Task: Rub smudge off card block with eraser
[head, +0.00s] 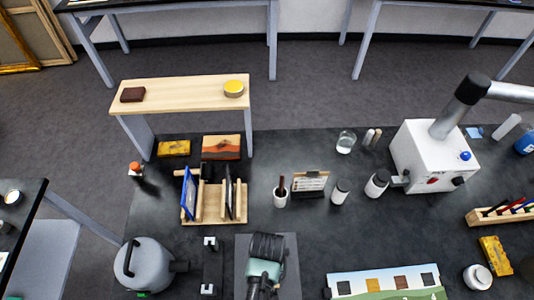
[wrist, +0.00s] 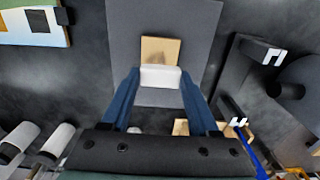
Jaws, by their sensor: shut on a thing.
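In the wrist view my gripper (wrist: 159,80) has its two blue fingers shut on a white eraser (wrist: 160,77). Just beyond it, the tan card block (wrist: 174,46) lies on a grey mat (wrist: 205,20). A dark smudge (wrist: 158,57) shows on the block, close to the eraser. The eraser covers the block's near edge in the picture; I cannot tell whether they touch. In the head view my gripper (head: 262,276) is over the grey mat (head: 290,270) at the bottom middle, and the block and eraser are hidden.
A grey round vessel (head: 146,262) and a small black stand (head: 212,265) are left of the mat. A wooden rack (head: 210,213) stands behind. A painted panel (head: 385,285) lies to the right. Bare bench lies between the mat and the panel.

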